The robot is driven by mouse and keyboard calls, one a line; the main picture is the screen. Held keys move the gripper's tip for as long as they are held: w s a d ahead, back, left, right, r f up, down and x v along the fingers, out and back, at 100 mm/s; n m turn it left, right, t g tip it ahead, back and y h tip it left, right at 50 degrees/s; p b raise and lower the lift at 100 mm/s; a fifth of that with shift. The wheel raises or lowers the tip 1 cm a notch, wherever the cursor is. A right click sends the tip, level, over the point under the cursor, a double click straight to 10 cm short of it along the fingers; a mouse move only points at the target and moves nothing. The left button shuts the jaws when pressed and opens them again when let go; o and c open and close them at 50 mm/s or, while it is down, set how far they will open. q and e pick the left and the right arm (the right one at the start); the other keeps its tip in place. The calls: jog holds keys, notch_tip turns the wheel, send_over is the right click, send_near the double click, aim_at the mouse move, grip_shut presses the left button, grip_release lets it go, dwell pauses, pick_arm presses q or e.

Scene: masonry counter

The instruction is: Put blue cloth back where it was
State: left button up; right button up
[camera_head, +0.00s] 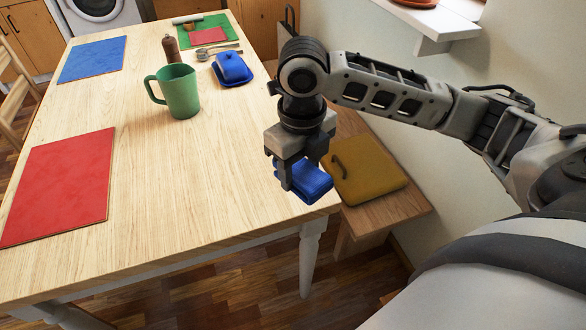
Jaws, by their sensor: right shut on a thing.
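The blue cloth (312,184) is a folded, bright blue pad at the right edge of the wooden table. My right gripper (286,178) is shut on it from above, and the fingers hide its left part. I cannot tell whether the cloth touches the tabletop or hangs just above it. My left gripper is not in view.
The wooden table (190,190) holds a red mat (60,185), a blue mat (92,59), a green jug (178,92), a blue butter dish (232,69) and a pepper mill (171,48). A bench (385,212) with a mustard cushion (365,172) stands right of it. The front tabletop is clear.

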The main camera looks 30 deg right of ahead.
jog(key=w+d+f, duration=0.2)
jog(key=w+f, duration=0.1)
jog(key=w+d+f, duration=0.2)
jog(key=w+f, duration=0.1)
jog(key=w, duration=0.1)
jog(key=w+d+f, duration=0.1)
jog(key=w+f, duration=0.2)
jog(key=w, duration=0.1)
jog(key=shift+d, duration=0.4)
jog(key=shift+w+d+f, duration=0.1)
jog(key=shift+w+f, duration=0.15)
jog(key=shift+f, duration=1.55)
jog(key=shift+f, duration=0.15)
jog(key=o, duration=0.9)
